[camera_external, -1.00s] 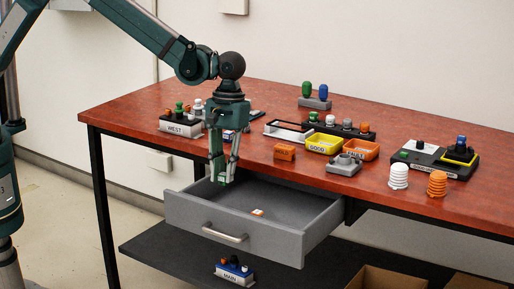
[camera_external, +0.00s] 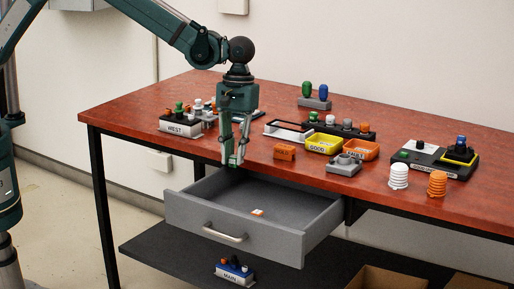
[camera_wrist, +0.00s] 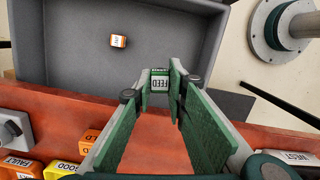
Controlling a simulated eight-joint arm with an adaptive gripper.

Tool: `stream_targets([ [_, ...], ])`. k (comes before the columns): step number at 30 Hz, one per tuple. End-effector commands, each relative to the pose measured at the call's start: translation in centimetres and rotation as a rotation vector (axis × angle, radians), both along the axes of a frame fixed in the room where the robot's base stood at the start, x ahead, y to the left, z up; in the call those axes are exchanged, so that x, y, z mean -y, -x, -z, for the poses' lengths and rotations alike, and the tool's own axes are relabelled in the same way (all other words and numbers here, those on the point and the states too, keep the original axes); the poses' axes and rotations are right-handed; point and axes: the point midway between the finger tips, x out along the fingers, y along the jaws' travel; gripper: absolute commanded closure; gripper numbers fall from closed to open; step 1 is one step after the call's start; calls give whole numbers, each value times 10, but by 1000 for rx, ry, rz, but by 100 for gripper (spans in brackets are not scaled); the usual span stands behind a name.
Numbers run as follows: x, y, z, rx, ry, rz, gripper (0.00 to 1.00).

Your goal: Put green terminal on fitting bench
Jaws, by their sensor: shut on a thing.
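My gripper (camera_external: 236,162) is shut on a small block with a green top and a white face marked FEED, the green terminal (camera_wrist: 160,81). In the wrist view the block sits between my fingertips (camera_wrist: 162,78); in the external view it is mostly hidden by the fingers. My gripper holds it above the back of the open drawer, near the front edge of the red-brown bench (camera_external: 130,107). The bench top shows in the wrist view (camera_wrist: 150,140) too.
The grey drawer (camera_external: 185,210) is pulled out, with a small orange-and-white block (camera_external: 257,212) inside. An orange block (camera_external: 285,152), a yellow GOOD tray (camera_external: 318,150), an orange FAULT tray (camera_external: 366,155) and the WEST block (camera_external: 176,128) stand on the bench. Bench surface left of WEST is clear.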

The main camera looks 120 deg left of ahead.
Motion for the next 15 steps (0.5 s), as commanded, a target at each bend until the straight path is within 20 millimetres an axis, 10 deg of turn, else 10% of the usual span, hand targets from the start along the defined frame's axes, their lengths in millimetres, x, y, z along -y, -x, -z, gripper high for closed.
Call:
stream_targets([
  [15,-133,27,-84,0,0,-174,94],
])
